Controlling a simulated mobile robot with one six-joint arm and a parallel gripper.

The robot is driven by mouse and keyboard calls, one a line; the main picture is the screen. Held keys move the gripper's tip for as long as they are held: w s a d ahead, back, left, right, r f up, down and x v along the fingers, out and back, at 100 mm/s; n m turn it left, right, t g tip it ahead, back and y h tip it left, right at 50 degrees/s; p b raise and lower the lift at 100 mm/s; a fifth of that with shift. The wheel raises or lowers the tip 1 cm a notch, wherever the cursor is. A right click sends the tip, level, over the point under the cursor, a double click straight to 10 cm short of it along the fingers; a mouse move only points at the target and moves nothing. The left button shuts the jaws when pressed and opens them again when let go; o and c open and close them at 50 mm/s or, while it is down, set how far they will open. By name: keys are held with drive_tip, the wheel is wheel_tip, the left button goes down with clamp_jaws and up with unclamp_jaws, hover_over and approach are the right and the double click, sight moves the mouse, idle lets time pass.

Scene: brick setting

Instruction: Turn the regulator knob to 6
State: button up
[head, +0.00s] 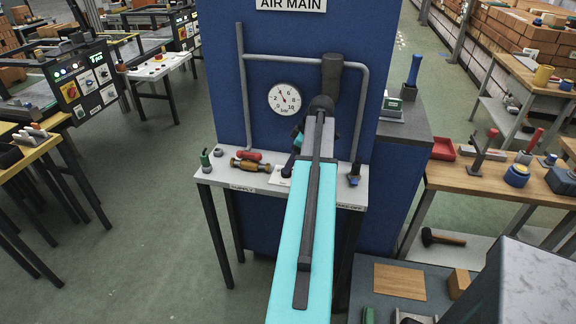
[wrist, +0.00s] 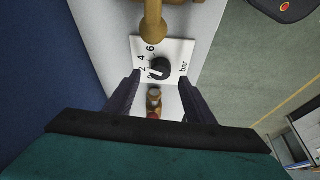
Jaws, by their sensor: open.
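The regulator knob (wrist: 160,69) is a dark round knob on a white plate (wrist: 183,50) marked 2, 4, 6 and "bar" in the wrist view. A white mark on the knob points left, toward the low end of the scale, short of the 4 and 6. My gripper (wrist: 161,79) is open, its dark fingers on either side of the knob's near side; contact cannot be told. In the head view, my arm hides the knob and most of the gripper. A round pressure gauge (head: 285,99) hangs on the blue panel above; its needle points up and left.
In the wrist view, brass parts (wrist: 153,25) lie just beyond the plate. Grey pipes (head: 246,90) run up the blue panel.

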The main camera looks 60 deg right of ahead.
drive_tip(key=shift+p+x, duration=0.35)
drive_tip(key=shift+x, duration=1.4)
drive_tip(key=c, duration=1)
drive_tip(key=shift+d, duration=0.15)
drive_tip(key=shift+c, duration=0.3)
